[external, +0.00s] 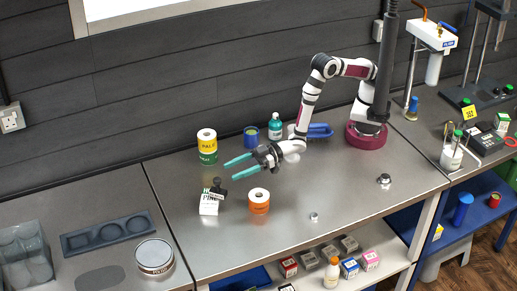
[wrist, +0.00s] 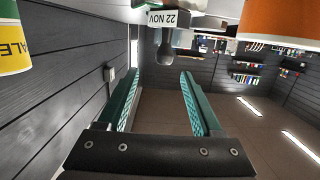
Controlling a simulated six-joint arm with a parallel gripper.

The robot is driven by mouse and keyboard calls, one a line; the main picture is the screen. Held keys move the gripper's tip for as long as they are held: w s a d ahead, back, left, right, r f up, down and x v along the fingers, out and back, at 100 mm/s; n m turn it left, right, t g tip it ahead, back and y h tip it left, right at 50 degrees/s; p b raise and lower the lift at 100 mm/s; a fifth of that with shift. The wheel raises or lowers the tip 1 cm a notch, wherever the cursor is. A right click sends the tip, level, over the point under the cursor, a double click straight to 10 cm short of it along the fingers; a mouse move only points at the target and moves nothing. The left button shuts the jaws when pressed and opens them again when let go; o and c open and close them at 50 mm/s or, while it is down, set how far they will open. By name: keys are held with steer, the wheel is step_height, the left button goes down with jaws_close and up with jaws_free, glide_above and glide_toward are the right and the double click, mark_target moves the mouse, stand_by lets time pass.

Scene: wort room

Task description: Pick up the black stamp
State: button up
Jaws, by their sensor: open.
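The black stamp (external: 217,188) stands at the white box with black print (external: 208,207), left of centre on the steel bench. I cannot tell whether it rests on the box or just behind it. My gripper (external: 230,171) is open and empty, its teal fingers pointing left, a little above and to the right of the stamp. In the wrist view the stamp's dark rounded handle (wrist: 166,50) and its white "22 NOV" label show beyond the fingertips. The handle lines up with the gap between the fingers (wrist: 160,74), apart from both.
A blue tin (external: 251,136) and a teal bottle (external: 275,127) stand behind my gripper. The bench front is mostly clear, with a small metal piece (external: 314,217).

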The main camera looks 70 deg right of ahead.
glide_above(210, 199)
steer(key=shift+w+d+f, duration=0.1)
steer(key=shift+f, duration=0.7)
jaws_close()
